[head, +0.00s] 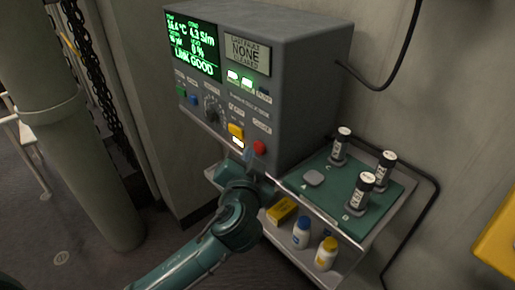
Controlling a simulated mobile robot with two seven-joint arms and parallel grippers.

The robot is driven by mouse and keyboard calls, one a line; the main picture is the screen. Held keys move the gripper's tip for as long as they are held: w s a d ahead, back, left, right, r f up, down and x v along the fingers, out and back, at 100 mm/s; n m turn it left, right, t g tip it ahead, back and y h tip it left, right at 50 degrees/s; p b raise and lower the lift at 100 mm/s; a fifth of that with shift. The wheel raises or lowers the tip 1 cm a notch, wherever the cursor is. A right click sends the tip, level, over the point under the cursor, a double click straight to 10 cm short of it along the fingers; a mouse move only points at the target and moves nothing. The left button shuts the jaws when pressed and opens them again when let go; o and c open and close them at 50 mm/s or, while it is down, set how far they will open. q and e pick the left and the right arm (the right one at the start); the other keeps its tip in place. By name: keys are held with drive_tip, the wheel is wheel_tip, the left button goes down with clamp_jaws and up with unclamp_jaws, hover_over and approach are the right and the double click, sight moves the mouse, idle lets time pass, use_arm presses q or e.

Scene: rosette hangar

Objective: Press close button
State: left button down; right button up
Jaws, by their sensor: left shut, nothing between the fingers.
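A grey control box (290,60) is on the wall side, with a green-lit display and a row of controls on its front. A red button (259,148) sits at the lower right of the panel, under a small label that seems to read CLOSE. A yellow button (236,131) is to its left. My left gripper (250,153) is shut and empty, with its tip right beside the red button, slightly below and left of it. I cannot tell whether it touches the button. My right gripper is not in view.
A green-topped shelf (318,208) right of my arm holds several black-and-white cylinders, one at its front (360,193). Bottles (301,232) and a yellow box (282,210) stand on the lower shelf. A thick column (75,150) and chains stand at left.

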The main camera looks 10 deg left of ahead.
use_arm(q)
drive_tip(key=shift+w+d, duration=0.3)
drive_tip(key=shift+w, duration=0.15)
idle(0.8)
drive_tip(key=shift+s, duration=0.1)
drive_tip(key=shift+s+a, duration=0.5)
drive_tip(key=shift+s, duration=0.1)
drive_tip(key=shift+s, duration=0.1)
drive_tip(key=s+a, duration=0.1)
drive_tip(key=s, duration=0.1)
drive_tip(key=s+a+p, duration=0.1)
drive_tip(key=a, duration=0.1)
drive_tip(key=shift+s, duration=0.4)
idle(0.8)
